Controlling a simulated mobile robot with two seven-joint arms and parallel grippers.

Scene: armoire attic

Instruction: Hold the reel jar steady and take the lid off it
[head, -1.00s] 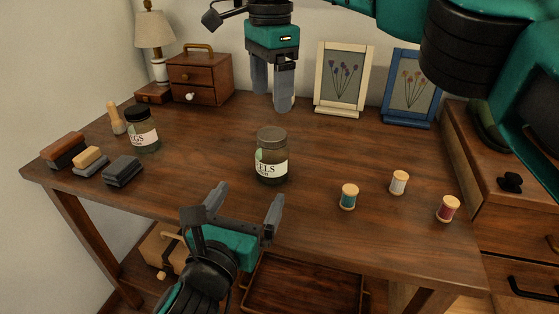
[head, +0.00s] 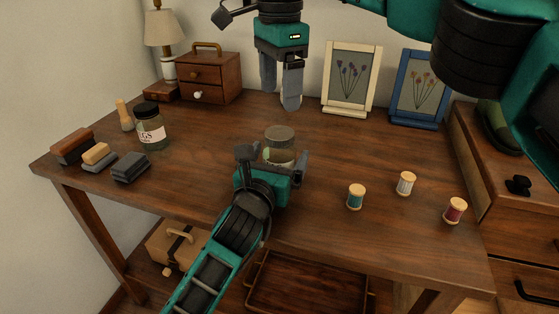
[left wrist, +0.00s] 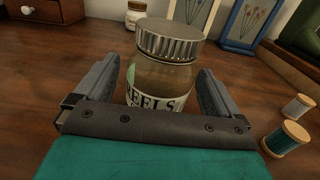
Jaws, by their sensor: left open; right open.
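The reel jar (head: 279,147) stands upright on the table, a glass jar with a metal lid (head: 279,133) on it. In the left wrist view the jar (left wrist: 160,82) shows a pale label reading "REELS", and its ribbed lid (left wrist: 171,40) sits on top. My left gripper (head: 272,160) is open, low at the jar's near side. In the left wrist view its two fingers (left wrist: 154,92) stand either side of the jar body, with gaps visible. My right gripper (head: 280,96) is open and empty, pointing down above and behind the jar.
A dark-lidded jar (head: 150,130) and several brushes or blocks (head: 130,166) are at the left. Thread spools (head: 356,197) stand to the right. Two picture frames (head: 347,78) and a small drawer box (head: 209,78) with a lamp (head: 164,40) line the back.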

